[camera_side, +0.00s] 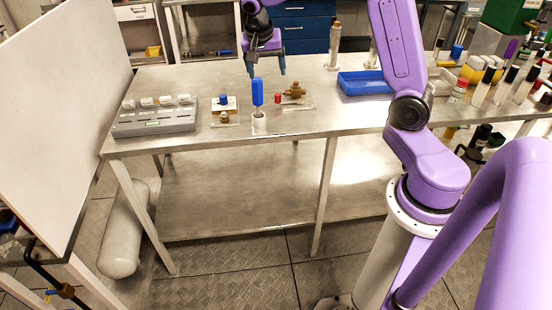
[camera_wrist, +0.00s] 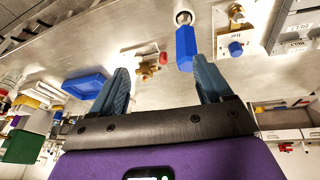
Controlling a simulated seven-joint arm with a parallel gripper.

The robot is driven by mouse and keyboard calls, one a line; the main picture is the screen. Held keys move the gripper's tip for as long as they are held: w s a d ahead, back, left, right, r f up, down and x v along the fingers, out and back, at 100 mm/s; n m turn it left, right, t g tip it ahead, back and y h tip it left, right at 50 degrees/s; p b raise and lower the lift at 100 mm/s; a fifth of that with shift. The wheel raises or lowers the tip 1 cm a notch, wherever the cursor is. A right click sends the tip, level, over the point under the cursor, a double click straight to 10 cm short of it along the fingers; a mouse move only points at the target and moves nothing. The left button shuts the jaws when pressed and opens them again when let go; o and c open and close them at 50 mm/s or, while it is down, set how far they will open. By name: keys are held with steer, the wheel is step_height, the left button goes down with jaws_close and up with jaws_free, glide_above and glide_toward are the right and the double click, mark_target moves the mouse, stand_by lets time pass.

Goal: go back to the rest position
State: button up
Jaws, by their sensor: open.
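My gripper (camera_side: 267,72) hangs above the steel bench in the side view, pointing down. Its two blue-grey fingers are apart in the wrist view (camera_wrist: 161,88), with nothing between them. A blue block-like piece (camera_side: 257,91) stands upright on a white cylinder (camera_side: 259,121) near the bench's front edge. In the wrist view the blue piece (camera_wrist: 186,46) lies just beyond the right-hand finger, apparently clear of it. The purple arm is mine.
On the steel bench (camera_side: 330,128) are a brass valve (camera_side: 295,90), a small red part (camera_side: 278,98), a blue tray (camera_side: 365,83) and a grey rack (camera_side: 156,118). Several bottles (camera_side: 487,85) crowd the right end. A white panel (camera_side: 60,100) stands at the left.

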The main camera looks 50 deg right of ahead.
steer(key=s+a+n+y, duration=0.2)
steer(key=s+a+n, duration=0.9)
steer(key=s+a, duration=0.3)
steer(key=s+a+f+n+y, duration=0.1)
steer(key=s+n+y, duration=0.1)
steer(key=s+n, duration=1)
steer(key=s, duration=0.6)
steer(key=shift+s+a+f+g, duration=0.15)
steer(key=shift+a+f+g, duration=0.1)
steer(key=shift+g, duration=0.15)
